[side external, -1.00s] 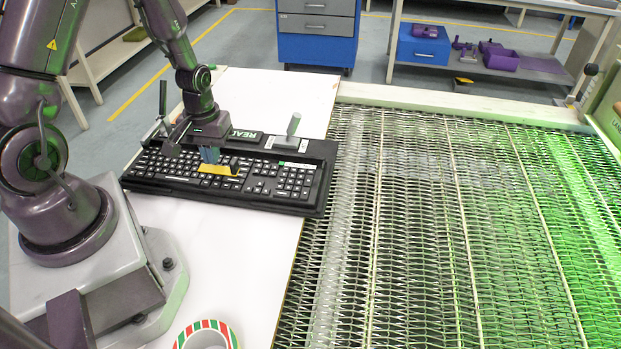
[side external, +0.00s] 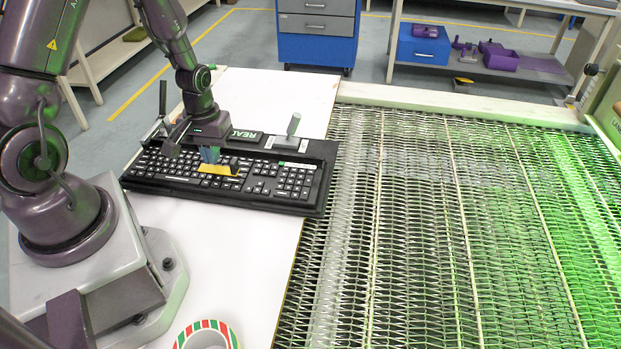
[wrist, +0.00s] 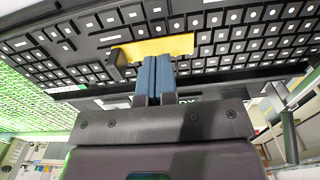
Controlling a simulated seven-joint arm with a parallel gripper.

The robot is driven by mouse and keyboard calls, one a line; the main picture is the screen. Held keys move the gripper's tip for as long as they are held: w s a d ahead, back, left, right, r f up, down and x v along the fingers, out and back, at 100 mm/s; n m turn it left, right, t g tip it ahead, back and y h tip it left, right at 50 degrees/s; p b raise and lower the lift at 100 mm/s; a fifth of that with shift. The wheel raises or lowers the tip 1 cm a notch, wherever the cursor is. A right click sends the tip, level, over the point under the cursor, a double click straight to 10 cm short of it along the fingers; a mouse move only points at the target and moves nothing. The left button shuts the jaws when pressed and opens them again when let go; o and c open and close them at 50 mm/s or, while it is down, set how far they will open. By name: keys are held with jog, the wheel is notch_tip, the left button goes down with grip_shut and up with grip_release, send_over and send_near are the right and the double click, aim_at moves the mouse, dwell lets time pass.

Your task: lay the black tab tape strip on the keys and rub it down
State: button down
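The yellow tape strip (side external: 222,170) lies across the keys of the black keyboard (side external: 300,205). A raised black tab (side external: 234,165) stands at its right end. In the wrist view the strip (wrist: 185,44) spans several keys, with the black tab (wrist: 119,66) at its left end. My gripper (side external: 209,161) points down at the strip with its blue fingers. In the wrist view the fingers (wrist: 157,60) are together, with only a thin line between them, over the strip and beside the tab, apart from it. They hide part of the strip. Whether the tips touch it I cannot tell.
The keyboard sits in a black fixture with upright clamp handles (side external: 293,127) at its back corners. A roll with a red, green and white striped edge (side external: 208,335) lies on the white table's (side external: 245,240) front. A wire mesh conveyor (side external: 450,230) fills the right side.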

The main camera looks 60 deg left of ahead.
aim_at(204, 168)
jog(key=shift+f, duration=1.2)
jog(key=shift+r, duration=0.15)
dwell(1.0)
jog(key=shift+r, duration=0.5)
jog(key=shift+s+a, duration=0.1)
jog(key=shift+s, duration=0.05)
jog(key=shift+s+a, duration=0.75)
jog(key=shift+a, duration=0.05)
jog(key=shift+f, duration=0.65)
dwell(0.3)
jog(key=shift+r, duration=0.1)
